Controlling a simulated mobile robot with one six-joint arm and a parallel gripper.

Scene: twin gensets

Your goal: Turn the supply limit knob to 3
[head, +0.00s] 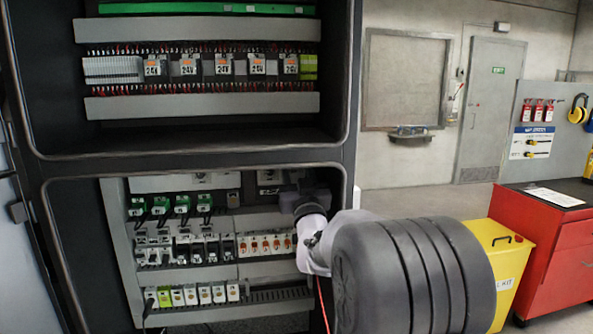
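The supply limit knob cannot be made out. A pale plate (155,184) at the top of the lower cabinet bay carries small dark fittings too small to read. A second small fitting (268,177) shows just left of my wrist. My gripper (292,198) reaches into the upper right of this bay, close to the panel face. My own wrist and arm cover that part of the panel, and the fingers cannot be told apart from the dark background. I cannot see whether the gripper touches or holds anything.
The lower bay holds green-topped plugs (160,207), a row of breakers (252,244) and terminal blocks (190,294). The cabinet frame (346,165) edges the bay beside my arm. A yellow bin (505,255) and a red tool cabinet (555,240) stand at right.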

